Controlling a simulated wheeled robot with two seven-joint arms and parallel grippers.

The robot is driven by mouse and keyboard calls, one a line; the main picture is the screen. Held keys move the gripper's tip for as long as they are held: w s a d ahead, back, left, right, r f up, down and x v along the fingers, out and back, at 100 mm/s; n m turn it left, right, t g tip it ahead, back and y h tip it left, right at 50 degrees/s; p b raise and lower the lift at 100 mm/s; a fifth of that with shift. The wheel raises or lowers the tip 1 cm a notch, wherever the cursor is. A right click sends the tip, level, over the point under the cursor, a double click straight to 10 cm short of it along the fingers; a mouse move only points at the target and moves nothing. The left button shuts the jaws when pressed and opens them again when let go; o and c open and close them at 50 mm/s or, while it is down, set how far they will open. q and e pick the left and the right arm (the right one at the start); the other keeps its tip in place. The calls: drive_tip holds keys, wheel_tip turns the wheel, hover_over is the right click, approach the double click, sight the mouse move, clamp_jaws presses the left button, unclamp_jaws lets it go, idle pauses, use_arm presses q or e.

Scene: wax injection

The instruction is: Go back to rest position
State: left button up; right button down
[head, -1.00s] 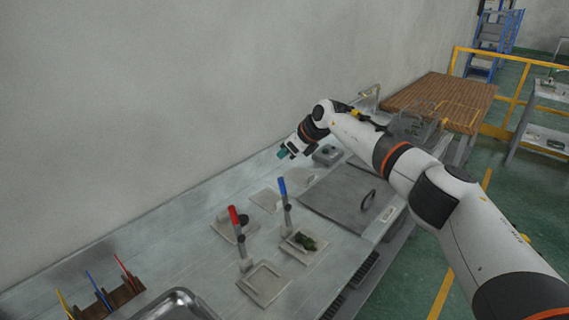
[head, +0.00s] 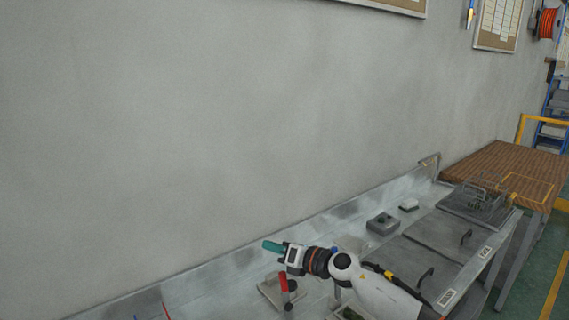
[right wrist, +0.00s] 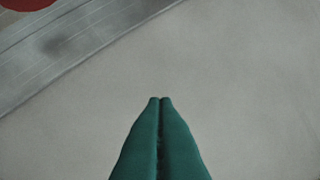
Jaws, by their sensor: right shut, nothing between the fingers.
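My right gripper (head: 272,246) has teal fingers and is over the bench, with its tips pointing left towards the wall in the head view. Its arm comes in from the lower right. In the right wrist view the two teal fingers (right wrist: 160,101) are pressed together with nothing between them, in front of the plain wall. My left gripper is not in view.
The red-handled tool (head: 284,284) stands close below the right gripper. A grey box (head: 382,223) and grey lids (head: 433,246) lie on the bench to the right. The grey wall (head: 180,130) runs behind. A wooden table (head: 505,165) stands beyond.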

drive_tip(key=s+d+f+m+t+h, duration=0.2)
drive_tip(key=s+d+f+m+h, duration=0.6)
drive_tip(key=m, duration=0.7)
drive_tip(key=s+d+f+m+t+h, duration=0.2)
drive_tip(key=s+d+f+m+h, duration=0.25)
drive_tip(key=s+d+m, duration=0.75)
drive_tip(key=s+d+f+m+g, duration=0.1)
drive_tip(key=s+f+m+g, duration=0.2)
drive_tip(key=s, duration=0.5)
drive_tip(key=s+f+m+g, duration=0.1)
drive_tip(key=s+m+g, duration=0.3)
drive_tip(key=s, duration=0.5)
drive_tip(key=s+d+f+m+g, duration=0.1)
drive_tip(key=s+f+m+g, duration=0.25)
drive_tip(key=s, duration=0.45)
wheel_tip(320, 180, down, 26)
drive_tip(key=b, duration=0.2)
drive_tip(key=s+d+f+g+h+b, duration=0.1)
drive_tip(key=s+d+f+g+b, duration=0.1)
drive_tip(key=s+f, duration=1.5)
wheel_tip(320, 180, down, 2)
drive_tip(key=shift+s+d+f, duration=0.25)
drive_tip(key=shift+s+d, duration=0.1)
drive_tip(key=shift+d, duration=0.1)
